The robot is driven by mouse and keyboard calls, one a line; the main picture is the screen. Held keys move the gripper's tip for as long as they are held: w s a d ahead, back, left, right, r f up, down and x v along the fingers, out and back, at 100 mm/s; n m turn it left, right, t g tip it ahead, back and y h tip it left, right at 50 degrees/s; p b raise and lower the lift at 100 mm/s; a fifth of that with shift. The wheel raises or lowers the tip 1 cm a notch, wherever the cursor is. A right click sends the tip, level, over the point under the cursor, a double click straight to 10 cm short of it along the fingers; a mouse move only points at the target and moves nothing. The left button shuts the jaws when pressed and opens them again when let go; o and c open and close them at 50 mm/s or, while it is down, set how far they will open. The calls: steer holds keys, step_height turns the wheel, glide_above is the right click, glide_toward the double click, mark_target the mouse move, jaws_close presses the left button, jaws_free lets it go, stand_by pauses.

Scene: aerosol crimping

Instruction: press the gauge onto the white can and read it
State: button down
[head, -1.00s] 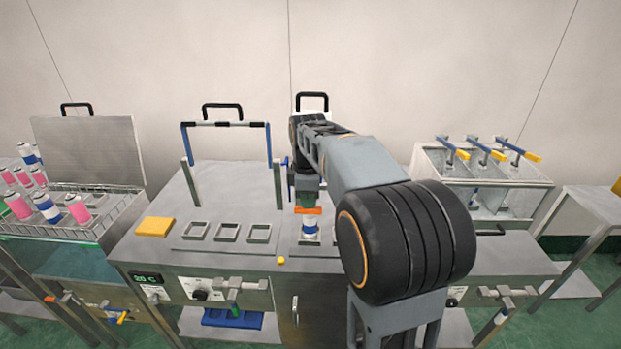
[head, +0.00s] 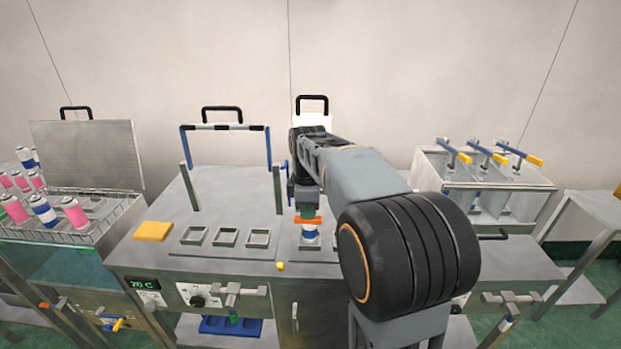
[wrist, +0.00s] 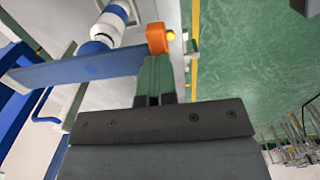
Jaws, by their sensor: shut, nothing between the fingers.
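The white can (head: 310,235) with a blue band stands upright in a holder on the steel bench, right of the row of empty square holders. In the wrist view the can (wrist: 108,28) shows at the upper left. An orange piece (head: 308,221), seemingly the gauge, sits at the can's top. It also shows in the wrist view (wrist: 157,40). My gripper (head: 305,208) is above the can, pointing down. Its green fingers are shut and empty, with their tips against or just behind the orange piece. Any gauge dial is hidden from me.
A blue bar (wrist: 75,68) crosses close beside my fingers in the wrist view. A yellow pad (head: 152,231) and square holders (head: 225,237) lie left. A wire crate (head: 75,233) of cans is far left. A tank with levers (head: 480,185) stands right.

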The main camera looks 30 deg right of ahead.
steer(key=shift+r, duration=0.1)
step_height(320, 180, up, 14)
steer(key=w+d+p, duration=0.1)
steer(key=w+p, duration=0.1)
steer(key=p, duration=1.1)
steer(key=shift+p, duration=0.3)
steer(key=s+a+f+m+t, duration=0.2)
steer(key=s+a+m, duration=0.2)
steer(key=s+m, duration=0.2)
steer(key=s+a+f+m+t+b, duration=0.1)
steer(key=s+a+m, duration=0.4)
steer(key=s, duration=0.5)
steer(key=shift+s+a+f+m+t, duration=0.3)
steer(key=shift+f+m+t, duration=0.35)
steer(key=shift+t, duration=0.25)
